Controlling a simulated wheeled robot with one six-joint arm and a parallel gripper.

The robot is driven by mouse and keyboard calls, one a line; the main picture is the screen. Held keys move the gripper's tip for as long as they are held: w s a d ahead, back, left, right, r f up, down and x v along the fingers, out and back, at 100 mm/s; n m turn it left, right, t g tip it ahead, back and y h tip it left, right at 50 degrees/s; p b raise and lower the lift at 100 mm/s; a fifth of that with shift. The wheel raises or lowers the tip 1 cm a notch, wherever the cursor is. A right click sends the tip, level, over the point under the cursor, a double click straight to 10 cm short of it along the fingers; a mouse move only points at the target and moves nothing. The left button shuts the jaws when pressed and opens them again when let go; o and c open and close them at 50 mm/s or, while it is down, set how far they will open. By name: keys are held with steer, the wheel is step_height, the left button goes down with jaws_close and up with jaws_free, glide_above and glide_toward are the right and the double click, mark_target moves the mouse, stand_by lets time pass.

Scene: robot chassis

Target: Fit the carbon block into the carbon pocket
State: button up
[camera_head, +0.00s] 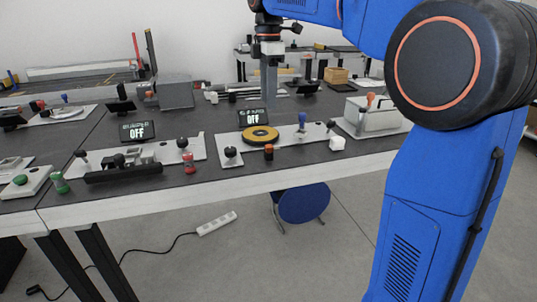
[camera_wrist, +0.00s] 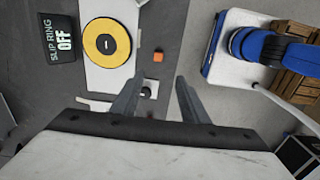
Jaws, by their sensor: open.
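My gripper (camera_wrist: 160,82) is open and empty, with its two grey fingers spread in the wrist view. In the head view my gripper (camera_head: 269,96) points down, above the bench behind the slip ring station. A small block with an orange top (camera_wrist: 158,57) lies just beyond the fingertips in the wrist view; its dark, orange-marked side (camera_head: 268,152) shows in the head view near the bench's front edge. It may be the carbon block. A yellow ring with a black centre (camera_head: 260,135) lies on a white plate behind it. I cannot make out the carbon pocket.
A white base with a black knob (camera_head: 230,156) stands left of the small block. An "OFF" display (camera_head: 252,118) stands behind the ring. Other stations fill the bench's left side.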

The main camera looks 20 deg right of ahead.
glide_above(269, 146)
step_height(269, 146, down, 11)
steer(key=shift+s+a+f, duration=0.15)
steer(key=shift+f, duration=0.05)
steer(key=shift+w+f, duration=0.2)
steer(key=shift+f, duration=2.75)
steer(key=shift+c, duration=0.3)
jaws_close()
